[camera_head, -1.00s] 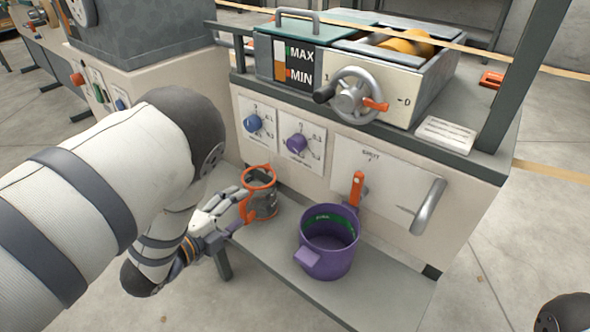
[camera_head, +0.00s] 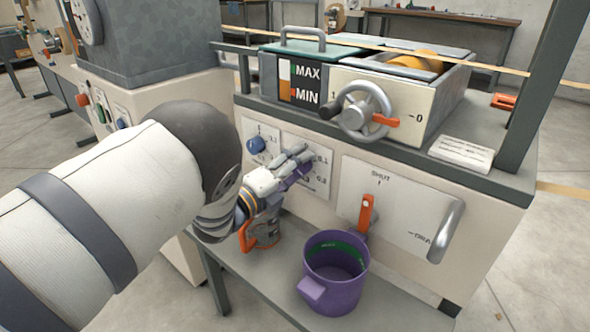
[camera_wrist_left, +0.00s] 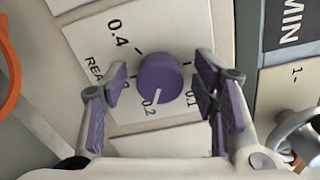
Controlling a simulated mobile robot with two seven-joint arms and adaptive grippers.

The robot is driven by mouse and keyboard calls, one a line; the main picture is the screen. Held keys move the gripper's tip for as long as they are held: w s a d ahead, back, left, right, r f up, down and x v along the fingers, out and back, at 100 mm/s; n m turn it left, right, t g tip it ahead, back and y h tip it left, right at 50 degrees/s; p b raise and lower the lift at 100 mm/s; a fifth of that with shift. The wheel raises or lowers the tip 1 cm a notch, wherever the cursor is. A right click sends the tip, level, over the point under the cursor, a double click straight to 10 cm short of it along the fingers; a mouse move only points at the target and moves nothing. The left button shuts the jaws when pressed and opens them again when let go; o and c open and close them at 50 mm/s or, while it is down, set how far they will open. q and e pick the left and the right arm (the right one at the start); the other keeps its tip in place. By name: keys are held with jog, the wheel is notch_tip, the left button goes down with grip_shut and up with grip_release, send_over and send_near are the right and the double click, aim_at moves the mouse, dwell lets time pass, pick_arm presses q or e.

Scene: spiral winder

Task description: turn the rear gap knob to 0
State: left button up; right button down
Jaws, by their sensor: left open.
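The rear gap knob is purple, and in the left wrist view the knob (camera_wrist_left: 160,78) sits on a white plate with a partly hidden "REA" label. Its white pointer line faces the 0.2 mark; 0.4 and 0.1 are also readable. My left gripper (camera_wrist_left: 164,82) is open, with one finger on each side of the knob and gaps visible between. In the head view my left gripper (camera_head: 300,163) is in front of the knob's plate (camera_head: 318,184) and mostly covers the knob. My right gripper is not in view.
A blue knob (camera_head: 256,144) is just left of my gripper. An orange-handled jug (camera_head: 262,236) and a purple pot (camera_head: 338,275) stand on the shelf below. An orange lever (camera_head: 366,214), a grey handle (camera_head: 446,230) and a handwheel (camera_head: 362,112) are to the right.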

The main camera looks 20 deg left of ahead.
pick_arm(q)
jog(key=c, duration=1.2)
jog(key=shift+o, duration=0.2)
